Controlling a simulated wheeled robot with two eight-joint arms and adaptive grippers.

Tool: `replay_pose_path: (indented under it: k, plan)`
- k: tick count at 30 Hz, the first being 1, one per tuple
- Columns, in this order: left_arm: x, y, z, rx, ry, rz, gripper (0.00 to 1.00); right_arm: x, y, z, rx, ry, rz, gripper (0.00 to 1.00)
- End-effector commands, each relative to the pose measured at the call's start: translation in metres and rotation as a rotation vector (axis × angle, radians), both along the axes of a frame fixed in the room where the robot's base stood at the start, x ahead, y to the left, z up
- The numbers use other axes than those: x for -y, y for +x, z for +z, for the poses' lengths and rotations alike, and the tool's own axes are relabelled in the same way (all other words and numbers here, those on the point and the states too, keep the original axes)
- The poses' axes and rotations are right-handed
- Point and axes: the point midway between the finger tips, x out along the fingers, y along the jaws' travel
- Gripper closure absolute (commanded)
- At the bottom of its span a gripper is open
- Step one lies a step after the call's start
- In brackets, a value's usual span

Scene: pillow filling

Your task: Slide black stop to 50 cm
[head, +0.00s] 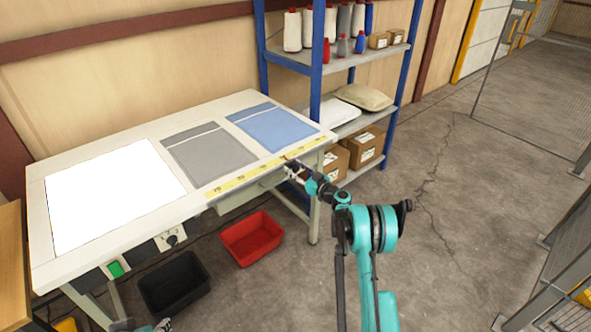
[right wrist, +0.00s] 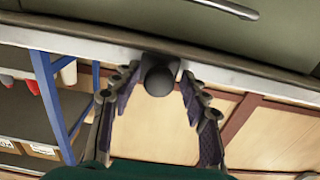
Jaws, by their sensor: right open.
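The black stop shows in the right wrist view as a dark round knob (right wrist: 158,82) on a small block at the table edge. My right gripper (right wrist: 159,92) is open, with one finger on each side of the knob; whether they touch it is unclear. In the head view my right gripper (head: 294,170) is at the table's front edge, by the yellow ruler strip (head: 232,184). The ruler's numbers are too small to read surely. Only a bit of my left gripper (head: 152,326) shows at the bottom edge, its jaws not clear.
The white table (head: 95,155) carries a white panel (head: 110,195), a grey cover (head: 208,150) and a blue cover (head: 268,127). A red bin (head: 251,238) and a black bin (head: 174,282) stand below.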

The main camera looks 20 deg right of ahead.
Motion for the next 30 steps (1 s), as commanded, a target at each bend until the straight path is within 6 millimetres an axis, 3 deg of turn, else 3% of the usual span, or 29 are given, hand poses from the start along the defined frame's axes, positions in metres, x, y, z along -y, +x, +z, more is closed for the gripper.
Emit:
replay_pose_path:
  k: [5,15,21,30]
  plan:
    - [0.000,0.000,0.000,0.000,0.000,0.000,0.54,0.004,-0.009,0.000,0.000,0.000,-0.002,0.54]
    - [0.000,0.000,0.000,0.000,0.000,0.000,0.54,0.029,-0.075,0.000,0.000,0.000,-0.003,0.54]
    - [0.000,0.000,0.000,0.000,0.000,0.000,0.54,0.038,-0.104,0.000,0.000,0.000,-0.001,0.54]
    - [0.000,0.000,0.000,0.000,0.000,0.000,0.54,0.041,-0.113,0.000,0.000,0.000,0.001,0.54]
